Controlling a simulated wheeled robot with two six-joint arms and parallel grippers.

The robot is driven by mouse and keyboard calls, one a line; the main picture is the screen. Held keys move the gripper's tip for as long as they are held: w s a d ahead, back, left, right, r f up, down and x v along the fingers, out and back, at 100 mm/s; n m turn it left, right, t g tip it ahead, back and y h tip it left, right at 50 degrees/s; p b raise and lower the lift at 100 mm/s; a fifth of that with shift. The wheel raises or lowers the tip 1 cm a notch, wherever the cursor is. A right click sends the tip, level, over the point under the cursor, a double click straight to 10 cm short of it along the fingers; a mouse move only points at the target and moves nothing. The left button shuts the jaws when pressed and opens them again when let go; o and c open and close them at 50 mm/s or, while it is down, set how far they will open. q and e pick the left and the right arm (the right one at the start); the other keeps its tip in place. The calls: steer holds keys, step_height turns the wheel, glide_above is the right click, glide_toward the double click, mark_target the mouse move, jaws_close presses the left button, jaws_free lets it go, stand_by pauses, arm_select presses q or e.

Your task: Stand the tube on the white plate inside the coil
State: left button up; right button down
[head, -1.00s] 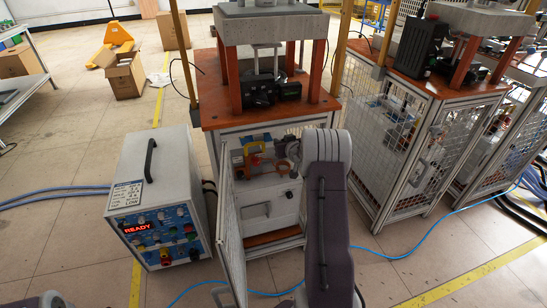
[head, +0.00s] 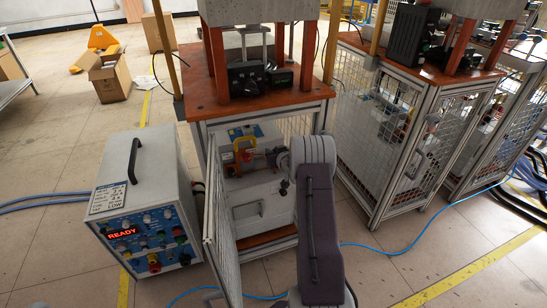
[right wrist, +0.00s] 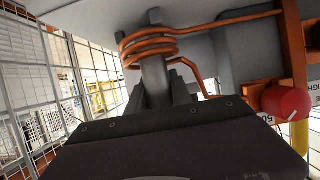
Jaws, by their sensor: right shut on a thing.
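The copper coil (right wrist: 146,46) is at the top of the right wrist view, its several turns wound around the grey tube (right wrist: 154,75). The tube looks roughly upright in that view, with its lower part between the dark fingers of my right gripper (right wrist: 160,95). My right gripper is shut on the tube and reaches into the open cabinet, where it is small and partly covered by my arm in the head view (head: 272,161). I cannot make out the white plate or whether the tube's lower end touches anything. My left gripper is out of view.
The cabinet's mesh door (head: 222,225) stands open left of my right arm. A red knob (right wrist: 287,103) is close on the right in the wrist view. A control box reading READY (head: 145,210) stands on the floor at left. The cabinet's orange top (head: 265,103) is above the arm.

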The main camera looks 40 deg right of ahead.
steer(key=shift+f, duration=0.3)
steer(key=c, duration=1.1)
jaws_free()
steer(key=shift+c, duration=0.2)
steer(key=shift+r, duration=0.25)
steer(key=p+v, duration=0.4)
steer(key=v, duration=0.8)
steer(key=shift+p, duration=0.3)
steer(key=shift+d+r, duration=0.1)
